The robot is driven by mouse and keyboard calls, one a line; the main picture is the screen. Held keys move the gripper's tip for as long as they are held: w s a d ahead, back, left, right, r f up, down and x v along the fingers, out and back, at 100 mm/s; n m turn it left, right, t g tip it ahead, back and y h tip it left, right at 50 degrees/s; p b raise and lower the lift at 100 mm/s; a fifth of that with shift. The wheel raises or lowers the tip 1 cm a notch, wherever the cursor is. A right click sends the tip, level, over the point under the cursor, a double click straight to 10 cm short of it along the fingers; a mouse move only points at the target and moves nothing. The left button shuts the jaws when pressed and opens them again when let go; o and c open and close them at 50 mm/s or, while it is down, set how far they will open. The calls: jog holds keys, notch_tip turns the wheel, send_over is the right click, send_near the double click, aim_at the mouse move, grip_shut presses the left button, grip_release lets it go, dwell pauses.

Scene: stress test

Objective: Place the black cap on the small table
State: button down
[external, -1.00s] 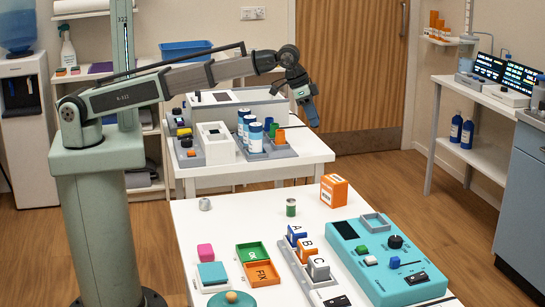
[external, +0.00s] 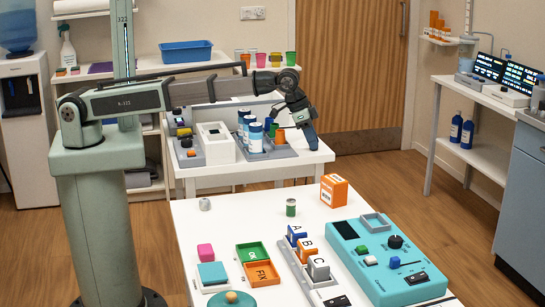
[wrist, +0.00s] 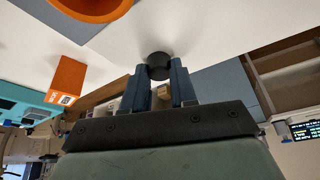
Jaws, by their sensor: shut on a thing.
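The black cap (wrist: 159,66) is a small dark round piece between my fingertips in the wrist view. My gripper (wrist: 158,80) is shut on it; it also shows in the external view (external: 311,143), pointing down at the right end of the small white table (external: 290,168). The bare white tabletop (wrist: 215,25) lies right behind the cap in the wrist view. The cap is close to that surface, but I cannot tell whether it touches. In the external view the cap cannot be made out behind the fingers.
A grey tray (external: 284,154) with blue-white bottles (external: 256,138) and an orange cup (external: 280,137) stands just left of my gripper. The front table holds an orange box (external: 334,190) and a teal device (external: 385,262). The small table's right corner is clear.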

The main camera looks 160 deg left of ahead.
jog(key=c, duration=0.9)
grip_release()
jog(key=shift+f, duration=0.1)
jog(key=v, duration=1.2)
